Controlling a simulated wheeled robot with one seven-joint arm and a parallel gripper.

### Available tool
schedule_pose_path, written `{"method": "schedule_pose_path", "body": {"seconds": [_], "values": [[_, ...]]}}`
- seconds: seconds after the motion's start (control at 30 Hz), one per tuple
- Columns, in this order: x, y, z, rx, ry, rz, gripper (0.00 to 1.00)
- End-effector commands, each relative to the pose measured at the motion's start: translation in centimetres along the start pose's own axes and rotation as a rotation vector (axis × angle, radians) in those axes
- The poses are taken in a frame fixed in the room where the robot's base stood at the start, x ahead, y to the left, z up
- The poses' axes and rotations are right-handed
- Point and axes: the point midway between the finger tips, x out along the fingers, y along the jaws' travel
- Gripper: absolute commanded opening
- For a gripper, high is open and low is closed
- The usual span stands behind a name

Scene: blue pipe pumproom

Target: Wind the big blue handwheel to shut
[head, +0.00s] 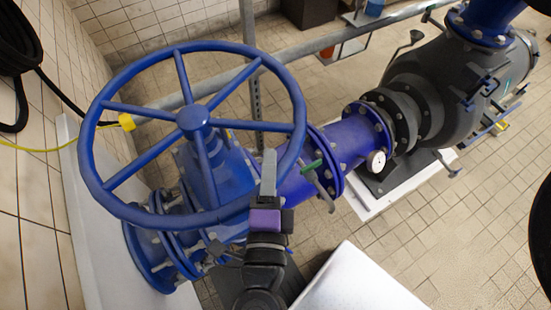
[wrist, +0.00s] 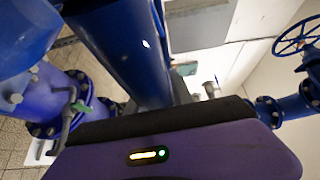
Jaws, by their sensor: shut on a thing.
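The big blue handwheel (head: 194,119) fills the left half of the head view, with a round rim, several spokes and a central hub. It sits on a blue valve body (head: 222,172). My gripper (head: 268,172), with grey fingers and a purple band, is at the near right part of the rim and shut on it. The exact contact is partly hidden by the fingers. In the wrist view a thick blue bar (wrist: 120,50), seemingly the rim, runs up from behind my purple gripper housing. The fingertips are hidden there.
A blue pipe (head: 350,145) with a gauge (head: 376,161) leads to a dark grey pump (head: 430,85). A tiled wall and a black hose (head: 18,45) are at left. A grey rail (head: 300,48) passes behind the wheel. A second blue handwheel (wrist: 297,37) shows in the wrist view.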

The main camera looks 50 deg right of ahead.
Motion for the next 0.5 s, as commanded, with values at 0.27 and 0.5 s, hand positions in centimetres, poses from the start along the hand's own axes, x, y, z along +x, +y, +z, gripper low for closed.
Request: {"method": "schedule_pose_path", "body": {"seconds": [0.27,0.5], "values": [[-0.21,0.0,0.32,0.004,0.005,0.001,0.0],[-0.2,0.01,0.34,0.004,0.003,0.001,0.37]]}}
